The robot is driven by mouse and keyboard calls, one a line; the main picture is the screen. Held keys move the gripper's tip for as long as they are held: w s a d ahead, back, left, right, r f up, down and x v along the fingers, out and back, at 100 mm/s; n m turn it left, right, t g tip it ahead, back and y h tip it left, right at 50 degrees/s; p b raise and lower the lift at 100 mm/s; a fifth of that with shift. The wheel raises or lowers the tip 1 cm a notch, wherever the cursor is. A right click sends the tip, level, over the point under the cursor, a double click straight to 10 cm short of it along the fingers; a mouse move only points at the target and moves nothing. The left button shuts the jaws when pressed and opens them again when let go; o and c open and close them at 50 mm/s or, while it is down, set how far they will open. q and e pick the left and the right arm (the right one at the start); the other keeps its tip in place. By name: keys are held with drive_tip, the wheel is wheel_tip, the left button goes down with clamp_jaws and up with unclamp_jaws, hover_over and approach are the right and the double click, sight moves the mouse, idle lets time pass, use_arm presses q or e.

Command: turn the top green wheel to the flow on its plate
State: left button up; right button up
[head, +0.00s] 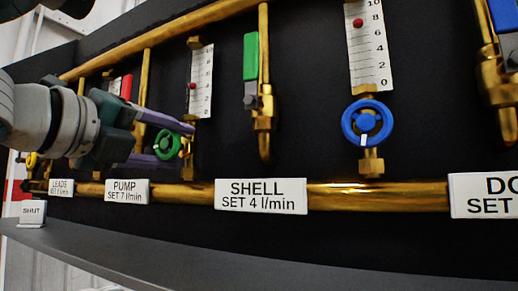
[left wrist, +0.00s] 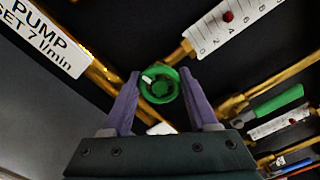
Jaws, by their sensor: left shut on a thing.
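The green wheel (head: 168,145) sits on a brass valve below a white flow scale (head: 201,80). In the left wrist view the green wheel (left wrist: 159,85) lies between my two purple fingertips and shows a white mark on its upper left rim. My left gripper (head: 186,144) is shut on the wheel; its fingers hide part of it in the head view. The red float (left wrist: 228,16) stands near the middle of the scale; its exact reading is hard to tell. A plate reading PUMP SET 7 l/min (head: 127,191) is on the pipe to the lower left. My right gripper is not in view.
A blue wheel (head: 367,123) under another scale (head: 369,45) is to the right. A green lever (head: 250,56) on a brass pipe stands between them. A SHELL SET 4 l/min plate (head: 262,196) is below. A grey ledge (head: 250,260) runs along the bottom.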

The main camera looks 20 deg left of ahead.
use_arm(q)
drive_tip(key=shift+n, duration=0.5)
drive_tip(key=o, duration=1.4)
drive_tip(key=shift+c, duration=0.2)
